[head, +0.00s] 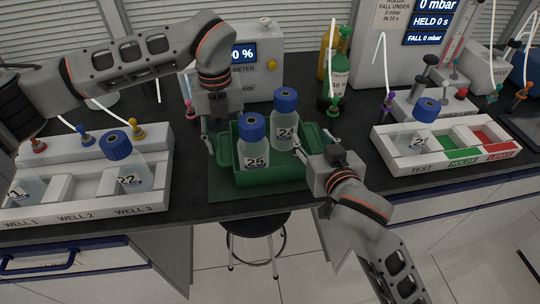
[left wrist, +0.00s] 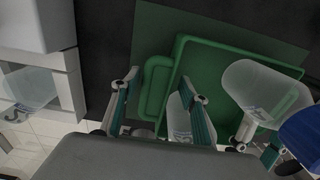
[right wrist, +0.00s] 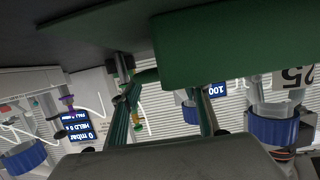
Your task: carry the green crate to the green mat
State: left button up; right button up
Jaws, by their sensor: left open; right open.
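The green crate (head: 226,158) sits on the green mat (head: 222,190) on the dark bench. It holds two blue-capped bottles, 25 (head: 253,150) and 24 (head: 284,122), both upright. My left gripper (head: 208,140) is open at the crate's left handle; in the left wrist view the handle (left wrist: 155,92) lies between the open fingers. My right gripper (head: 308,148) is open at the right end; in the right wrist view the crate (right wrist: 225,45) is close above its fingers, and a bit of handle (right wrist: 147,76) shows between them. Contact cannot be told.
A white rack with wells (head: 88,190) and bottle 22 (head: 118,170) stands left. A white sorting tray (head: 400,160) with a bottle stands right. A meter box (head: 255,70) and yellow and green bottles (head: 338,72) stand behind. A stool (head: 253,222) is below the front edge.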

jog(key=shift+d, duration=0.15)
jog(key=shift+s, duration=0.1)
jog(key=v, duration=0.7)
jog(key=shift+s, duration=0.15)
pick_arm(q)
notch_tip(320, 180, up, 12)
dwell(0.4)
